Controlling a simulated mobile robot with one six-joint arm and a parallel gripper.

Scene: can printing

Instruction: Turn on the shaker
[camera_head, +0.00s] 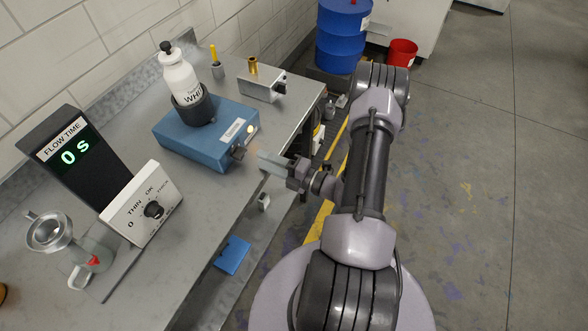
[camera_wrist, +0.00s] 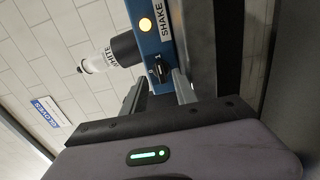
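The shaker is a blue box (camera_head: 200,142) on the bench, with a white bottle (camera_head: 181,80) labelled WHITE standing in its black holder (camera_head: 193,104). The knob's exact setting is hard to read. My gripper (camera_head: 256,157) is at the shaker's front. In the wrist view my gripper (camera_wrist: 161,80) has its fingers apart, with the knob ahead between the tips. I cannot tell whether they touch it.
A flow-time display (camera_head: 75,150) reading 0 s and a white dial box (camera_head: 143,205) stand to the left, by a metal cup on a stand (camera_head: 50,234). The bench edge lies below my gripper.

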